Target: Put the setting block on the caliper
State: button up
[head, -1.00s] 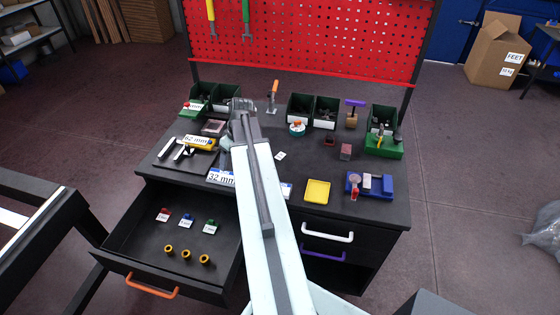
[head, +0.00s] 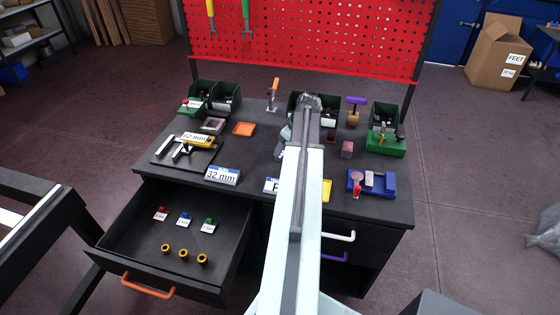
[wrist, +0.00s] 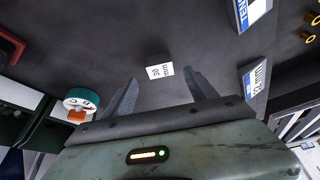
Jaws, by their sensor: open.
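A small piece with a white label (wrist: 160,71), seemingly reading 30 mm, lies on the dark table in the wrist view; I take it for the setting block. In the head view my arm mostly hides its place. My gripper (wrist: 160,85) is open and empty, its two fingers on either side of the label in the picture. Contact cannot be told. In the head view my gripper (head: 283,142) is over the middle of the table. The caliper (head: 176,153), with silver jaws, lies on a dark board at the left, beside a yellow piece (head: 198,139) with a mm label.
A 32 mm sign (head: 222,176) stands at the front edge. An orange tray (head: 244,129) lies left of my gripper. A teal round item (wrist: 82,100) is left in the wrist view. A blue holder (head: 386,188) is at the right. The left drawer (head: 135,235) is open.

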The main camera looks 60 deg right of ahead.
aim_at(282, 154)
jog(key=b+x, duration=0.2)
jog(key=x, duration=0.1)
jog(key=b+x, duration=0.1)
jog(key=shift+s+f, duration=0.15)
jog(key=shift+f, duration=0.25)
jog(key=shift+r, duration=0.15)
grip_shut()
jog(key=shift+r, duration=0.1)
